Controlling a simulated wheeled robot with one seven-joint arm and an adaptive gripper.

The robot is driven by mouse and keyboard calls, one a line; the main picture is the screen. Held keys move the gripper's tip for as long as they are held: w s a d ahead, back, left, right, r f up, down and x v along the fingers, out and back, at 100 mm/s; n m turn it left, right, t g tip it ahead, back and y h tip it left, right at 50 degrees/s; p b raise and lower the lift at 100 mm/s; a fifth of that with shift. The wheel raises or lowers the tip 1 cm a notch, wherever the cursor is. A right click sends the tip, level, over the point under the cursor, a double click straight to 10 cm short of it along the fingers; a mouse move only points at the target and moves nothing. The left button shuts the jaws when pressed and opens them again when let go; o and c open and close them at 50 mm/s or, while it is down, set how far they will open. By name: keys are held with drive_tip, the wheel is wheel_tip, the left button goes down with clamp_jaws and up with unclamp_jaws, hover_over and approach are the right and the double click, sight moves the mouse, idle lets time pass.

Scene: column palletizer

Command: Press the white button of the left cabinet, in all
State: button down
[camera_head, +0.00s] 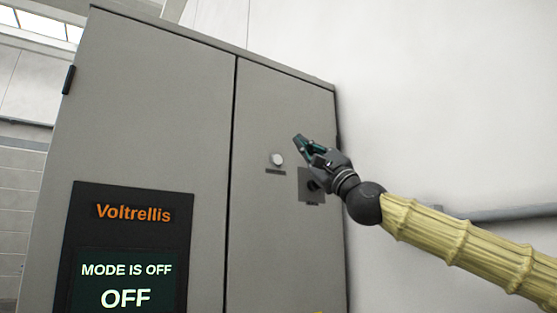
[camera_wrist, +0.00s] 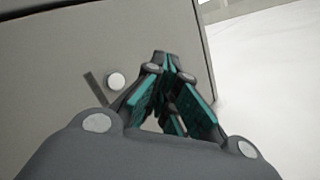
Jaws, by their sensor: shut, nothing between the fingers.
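The grey cabinet (camera_head: 160,110) fills the left and middle of the head view. Its white button (camera_head: 277,160) sits on the right door, above a small dark label. The button also shows in the wrist view (camera_wrist: 116,81), just left of my fingers. My gripper (camera_head: 298,138) is shut and empty, with dark fingers and teal pads. In the head view its fingertips appear slightly above and right of the button. In the wrist view the fingertips (camera_wrist: 161,56) point at the door, beside the button. I see no contact with the button; the gap to the door is unclear.
A dark square plate with a black knob (camera_head: 312,186) sits below right of the button, partly behind my gripper. A black panel (camera_head: 125,250) on the left door reads "Voltrellis", "MODE IS OFF" and "OFF". A pale wall (camera_head: 430,100) with a grey pipe (camera_head: 500,213) stands at right.

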sight(277, 160)
drive_tip(key=shift+w+a+p, duration=0.45)
drive_tip(key=shift+w+a, duration=0.4)
drive_tip(key=shift+w, duration=0.25)
drive_tip(key=shift+w+a+p, duration=0.45)
drive_tip(key=shift+w+a, duration=0.4)
drive_tip(key=shift+w, duration=0.25)
drive_tip(key=shift+w+a+p, duration=0.45)
drive_tip(key=shift+w+a, duration=0.4)
drive_tip(key=shift+w, duration=0.25)
drive_tip(key=shift+a, duration=0.1)
drive_tip(key=shift+w+a, duration=0.25)
drive_tip(key=shift+w, duration=0.05)
drive_tip(key=shift+w+a, duration=0.2)
drive_tip(key=shift+w, duration=0.1)
drive_tip(key=shift+s+d+f+b, duration=0.1)
drive_tip(key=shift+s+b, duration=0.05)
drive_tip(key=shift+b, duration=0.15)
drive_tip(key=shift+s+d+b, duration=0.4)
drive_tip(key=shift+s, duration=0.1)
